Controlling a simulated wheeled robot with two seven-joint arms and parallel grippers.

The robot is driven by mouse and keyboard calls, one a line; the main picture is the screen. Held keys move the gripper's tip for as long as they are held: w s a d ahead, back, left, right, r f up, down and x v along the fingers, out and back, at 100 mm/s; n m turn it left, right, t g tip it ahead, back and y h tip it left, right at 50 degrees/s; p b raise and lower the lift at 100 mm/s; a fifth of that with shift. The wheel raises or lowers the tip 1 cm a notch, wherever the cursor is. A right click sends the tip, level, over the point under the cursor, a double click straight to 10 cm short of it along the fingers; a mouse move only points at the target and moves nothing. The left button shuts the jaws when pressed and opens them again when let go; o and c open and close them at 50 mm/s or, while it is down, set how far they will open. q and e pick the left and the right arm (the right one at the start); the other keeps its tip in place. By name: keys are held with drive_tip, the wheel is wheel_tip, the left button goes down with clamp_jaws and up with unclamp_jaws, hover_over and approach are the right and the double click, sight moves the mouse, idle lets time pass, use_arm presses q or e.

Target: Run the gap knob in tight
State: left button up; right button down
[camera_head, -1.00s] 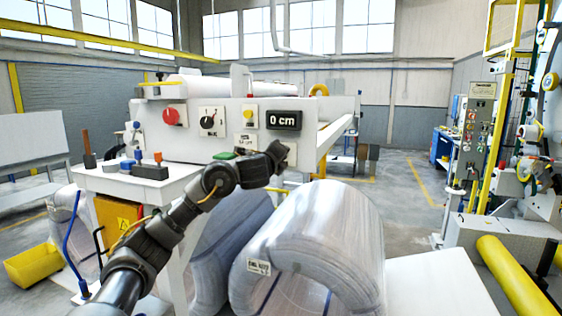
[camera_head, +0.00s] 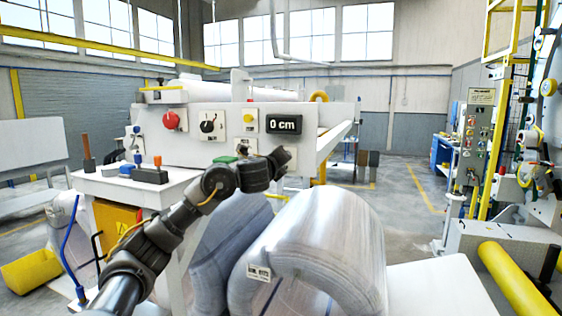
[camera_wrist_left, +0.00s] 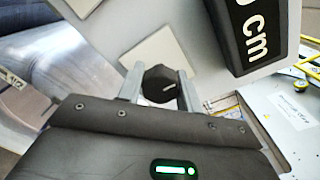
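The white machine panel (camera_head: 220,147) carries a display (camera_head: 284,124) reading "0 cm". My left gripper (camera_head: 285,157) is at the panel, just below the display. In the head view my gripper hides this knob. My right gripper is not in view.
The panel also holds a red knob (camera_head: 171,120), a black rotary switch (camera_head: 209,127) and a yellow button (camera_head: 248,117). A wrapped coil (camera_head: 325,225) stands below my left gripper. A white side table (camera_head: 100,183) with small tools is at left. Open floor (camera_head: 400,180) lies at right.

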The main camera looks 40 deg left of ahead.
use_arm(q)
drive_tip(key=o, duration=0.4)
drive_tip(key=shift+s, duration=0.1)
drive_tip(key=shift+s+d, duration=0.25)
drive_tip(key=shift+s, duration=0.2)
drive_tip(key=p+v, duration=0.2)
drive_tip(key=v, duration=0.7)
drive_tip(key=shift+s+p, duration=0.35)
